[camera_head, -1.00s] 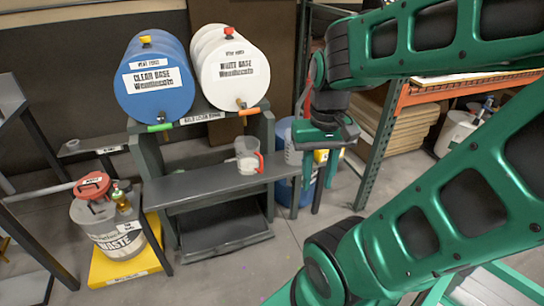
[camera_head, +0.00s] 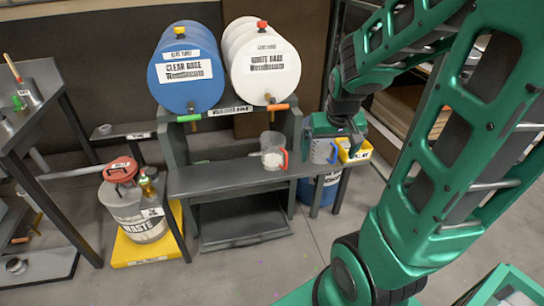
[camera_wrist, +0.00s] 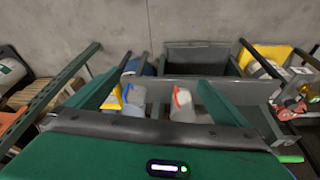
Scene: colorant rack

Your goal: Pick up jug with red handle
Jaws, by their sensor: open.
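A clear jug with a red handle (camera_head: 272,152) stands on the dark shelf below the white barrel, its handle on its right side. It also shows in the wrist view (camera_wrist: 184,108), between my fingers in the picture. My gripper (camera_head: 338,135) is to the right of this jug, pointing down, and is empty. Its fingers are wide apart in the wrist view (camera_wrist: 158,92). A second, bluish clear jug (camera_head: 322,151) is close by my gripper, partly hidden by it.
A blue barrel (camera_head: 187,72) and a white barrel (camera_head: 264,68) lie above the shelf (camera_head: 225,178), with taps at their fronts. A yellow bin (camera_head: 354,152) is right of the jugs. A waste bucket (camera_head: 137,212) with a red lid stands at left.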

